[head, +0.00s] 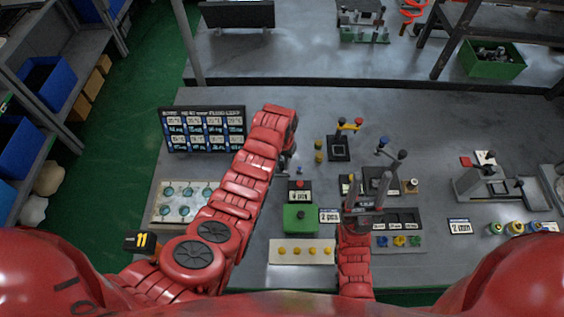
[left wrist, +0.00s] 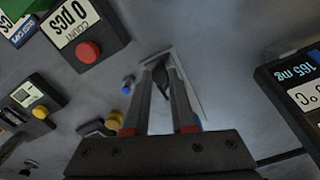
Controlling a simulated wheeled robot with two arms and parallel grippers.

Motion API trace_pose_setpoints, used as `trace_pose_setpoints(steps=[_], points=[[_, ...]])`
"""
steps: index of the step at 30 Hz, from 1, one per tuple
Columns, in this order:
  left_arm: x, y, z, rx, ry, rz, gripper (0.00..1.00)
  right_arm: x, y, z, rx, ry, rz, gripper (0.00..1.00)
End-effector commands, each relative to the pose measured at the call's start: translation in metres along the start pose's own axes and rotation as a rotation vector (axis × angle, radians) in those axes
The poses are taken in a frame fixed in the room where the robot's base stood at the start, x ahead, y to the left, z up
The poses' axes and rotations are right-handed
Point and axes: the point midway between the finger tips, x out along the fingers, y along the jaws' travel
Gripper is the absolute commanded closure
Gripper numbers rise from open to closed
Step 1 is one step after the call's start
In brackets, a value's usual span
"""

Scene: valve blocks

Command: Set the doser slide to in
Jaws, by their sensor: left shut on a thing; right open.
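My left gripper (left wrist: 163,82) is shut on a small dark piece (left wrist: 163,89) that shows between its fingertips in the left wrist view. The piece stands over a pale plate (left wrist: 188,72) on the grey table, and I take it for the doser slide's handle. No label on it is readable. In the head view my left gripper (head: 284,162) is largely hidden by its own arm, and so is the slide. My right gripper (head: 373,190) is open, with its two fingers apart above the front middle of the table. Nothing is visible between them.
A counter box with a red button (left wrist: 88,50) stands near my left gripper; it also shows in the head view (head: 300,196). A small blue knob (left wrist: 127,88) and yellow knobs (head: 318,151) are close by. A display board (head: 205,131) stands left of my arm. Lever blocks (head: 339,148) stand right.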

Motion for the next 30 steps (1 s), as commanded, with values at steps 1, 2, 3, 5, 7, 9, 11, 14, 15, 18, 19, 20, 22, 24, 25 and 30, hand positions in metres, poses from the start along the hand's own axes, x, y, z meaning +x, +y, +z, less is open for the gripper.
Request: trace_pose_setpoints(steps=[1, 2, 3, 5, 7, 9, 11, 14, 15, 18, 19, 20, 22, 24, 25, 30], points=[[0.000, 0.000, 0.000, 0.000, 0.000, 0.000, 1.00, 0.000, 0.000, 0.000, 0.000, 0.000, 0.000, 0.48], [0.000, 0.000, 0.000, 0.000, 0.000, 0.000, 1.00, 0.000, 0.000, 0.000, 0.000, 0.000, 0.000, 0.48], [0.000, 0.000, 0.000, 0.000, 0.000, 0.000, 1.00, 0.000, 0.000, 0.000, 0.000, 0.000, 0.000, 0.48], [0.000, 0.000, 0.000, 0.000, 0.000, 0.000, 1.00, 0.000, 0.000, 0.000, 0.000, 0.000, 0.000, 0.48], [0.000, 0.000, 0.000, 0.000, 0.000, 0.000, 1.00, 0.000, 0.000, 0.000, 0.000, 0.000, 0.000, 0.48], [0.000, 0.000, 0.000, 0.000, 0.000, 0.000, 1.00, 0.000, 0.000, 0.000, 0.000, 0.000, 0.000, 0.48], [0.000, 0.000, 0.000, 0.000, 0.000, 0.000, 1.00, 0.000, 0.000, 0.000, 0.000, 0.000, 0.000, 0.48], [0.000, 0.000, 0.000, 0.000, 0.000, 0.000, 1.00, 0.000, 0.000, 0.000, 0.000, 0.000, 0.000, 0.48], [0.000, 0.000, 0.000, 0.000, 0.000, 0.000, 1.00, 0.000, 0.000, 0.000, 0.000, 0.000, 0.000, 0.48], [0.000, 0.000, 0.000, 0.000, 0.000, 0.000, 1.00, 0.000, 0.000, 0.000, 0.000, 0.000, 0.000, 0.48], [0.000, 0.000, 0.000, 0.000, 0.000, 0.000, 1.00, 0.000, 0.000, 0.000, 0.000, 0.000, 0.000, 0.48], [0.000, 0.000, 0.000, 0.000, 0.000, 0.000, 1.00, 0.000, 0.000, 0.000, 0.000, 0.000, 0.000, 0.48], [0.000, 0.000, 0.000, 0.000, 0.000, 0.000, 1.00, 0.000, 0.000, 0.000, 0.000, 0.000, 0.000, 0.48], [0.000, 0.000, 0.000, 0.000, 0.000, 0.000, 1.00, 0.000, 0.000, 0.000, 0.000, 0.000, 0.000, 0.48], [0.000, 0.000, -0.001, 0.000, 0.001, 0.000, 1.00, -0.001, 0.000, 0.000, 0.000, 0.000, 0.000, 0.48], [0.008, -0.005, -0.014, -0.002, 0.004, 0.000, 1.00, -0.028, -0.001, 0.005, 0.000, 0.000, 0.000, 0.48]])
